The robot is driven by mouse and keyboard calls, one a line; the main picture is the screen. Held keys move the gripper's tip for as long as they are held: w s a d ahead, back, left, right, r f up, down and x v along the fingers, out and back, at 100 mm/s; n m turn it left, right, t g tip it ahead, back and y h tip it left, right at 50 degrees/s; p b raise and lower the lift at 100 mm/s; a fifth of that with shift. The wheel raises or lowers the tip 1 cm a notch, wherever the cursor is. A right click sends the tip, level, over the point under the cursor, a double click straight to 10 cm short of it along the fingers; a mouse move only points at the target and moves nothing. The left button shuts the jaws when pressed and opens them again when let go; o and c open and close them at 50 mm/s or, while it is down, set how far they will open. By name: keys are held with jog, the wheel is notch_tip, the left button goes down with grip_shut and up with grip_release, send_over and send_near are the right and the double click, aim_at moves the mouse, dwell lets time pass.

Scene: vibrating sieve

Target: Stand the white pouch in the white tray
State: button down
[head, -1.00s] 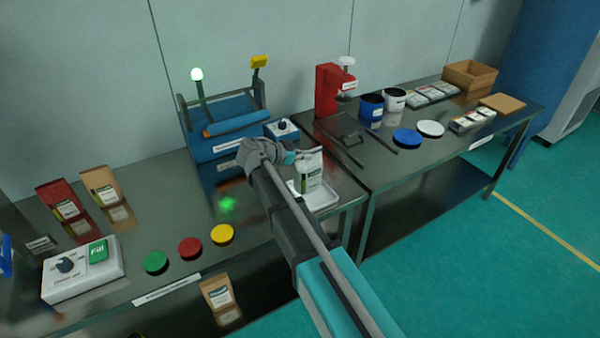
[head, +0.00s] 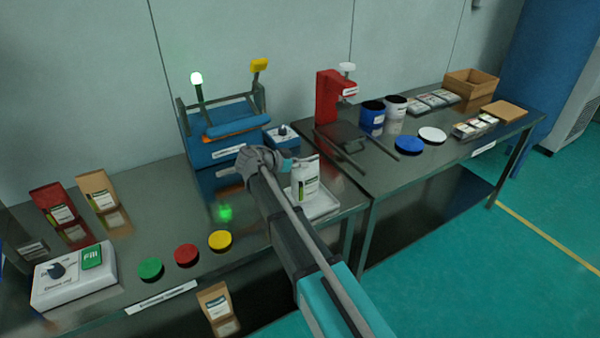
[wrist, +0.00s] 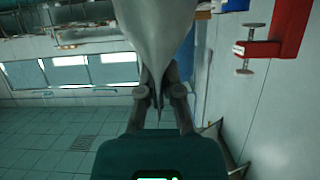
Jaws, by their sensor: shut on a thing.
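The white pouch (head: 307,181), with a green and dark printed label, is nearly upright over the white tray (head: 325,208) on the near table's right end. My gripper (head: 296,161) is shut on the pouch's top edge from the left. In the wrist view, my gripper (wrist: 159,92) pinches the narrow end of the pouch (wrist: 158,32). The pouch's lower end is at the tray's left part, partly behind my arm. I cannot tell whether it touches the tray floor.
The blue sieve machine (head: 225,135) with a lit green lamp stands behind my gripper, beside a control box (head: 281,135). Red (head: 52,203) and brown (head: 98,190) pouches stand at left. A red press (head: 328,98) stands on the right table. Coloured lids lie in front.

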aim_at(301, 170)
jog(key=shift+w+a+f+b, duration=0.15)
jog(key=shift+w+f+b, duration=0.15)
jog(key=shift+f, duration=0.15)
jog(key=shift+f+b, duration=1.4)
jog(key=shift+f, duration=0.05)
jog(key=shift+f, duration=0.15)
jog(key=c, duration=0.8)
grip_release()
jog(key=shift+r, duration=0.25)
